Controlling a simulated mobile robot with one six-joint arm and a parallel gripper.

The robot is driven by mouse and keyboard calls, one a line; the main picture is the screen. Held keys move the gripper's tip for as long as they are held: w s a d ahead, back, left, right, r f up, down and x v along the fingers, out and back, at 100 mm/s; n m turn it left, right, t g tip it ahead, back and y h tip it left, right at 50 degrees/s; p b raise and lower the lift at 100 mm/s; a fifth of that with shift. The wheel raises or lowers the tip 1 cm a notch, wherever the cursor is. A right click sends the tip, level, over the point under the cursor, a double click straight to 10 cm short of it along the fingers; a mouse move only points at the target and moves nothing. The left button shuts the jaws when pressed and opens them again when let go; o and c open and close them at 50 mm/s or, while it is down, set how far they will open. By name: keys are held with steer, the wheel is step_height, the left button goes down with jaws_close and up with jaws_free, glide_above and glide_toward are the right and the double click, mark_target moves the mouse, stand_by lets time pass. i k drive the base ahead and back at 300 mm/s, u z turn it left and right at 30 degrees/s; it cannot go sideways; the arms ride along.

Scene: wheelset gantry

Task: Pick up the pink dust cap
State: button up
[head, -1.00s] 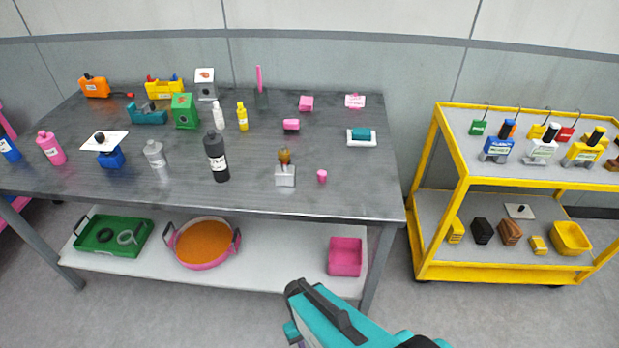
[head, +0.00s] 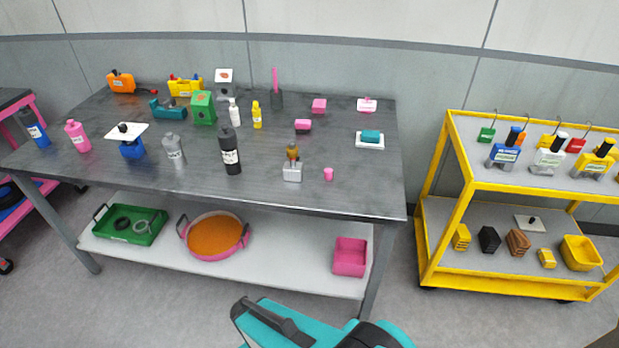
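A small pink cylinder (head: 328,174), which looks like the pink dust cap, stands on the grey metal workbench (head: 300,200) near its front right edge. It stands just right of a grey block with a brown-topped piece (head: 292,172), with a small gap between them. My teal and black arm shows at the bottom middle, in front of the bench and well short of the cap. The fingers of my gripper are not visible.
A tall black bottle (head: 230,150) stands left of the block. A white dish with a teal block (head: 370,138) lies behind the cap, to the right. The lower shelf holds a pink bin (head: 350,256). A yellow cart (head: 450,190) stands right of the bench.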

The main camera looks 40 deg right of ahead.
mark_target(328, 172)
steer(key=z, duration=1.05)
steer(key=k, duration=0.15)
steer(key=u, duration=3.05)
steer(key=k, duration=0.75)
steer(key=z, duration=0.85)
